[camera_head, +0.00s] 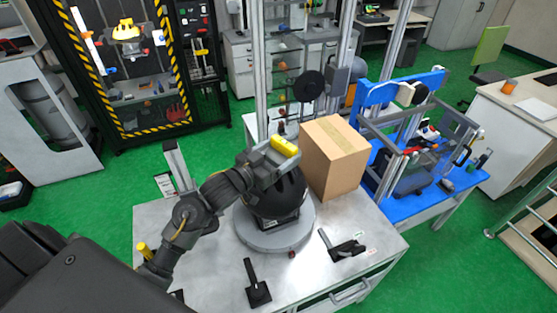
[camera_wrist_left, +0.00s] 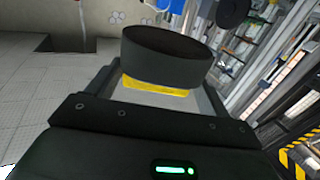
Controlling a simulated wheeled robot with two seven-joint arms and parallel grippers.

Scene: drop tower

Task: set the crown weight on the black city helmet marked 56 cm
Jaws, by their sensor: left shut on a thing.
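The black helmet (camera_head: 275,197) sits on a round grey disc (camera_head: 262,241) on the metal table. Small pale marks show low on its front, too small to read. My left gripper (camera_head: 272,160) is over the top of the helmet and partly hides it. A yellow bar (camera_head: 284,145) shows at the gripper in the head view. Whether the weight touches the helmet is hard to tell. My right gripper is not in view.
A cardboard box (camera_head: 334,158) stands close right of the helmet. A black clamp-like tool (camera_head: 344,246) and a black handled piece (camera_head: 257,284) lie on the front of the table (camera_head: 215,270). A blue bench (camera_head: 420,205) stands at right, a striped tower (camera_head: 130,75) behind left.

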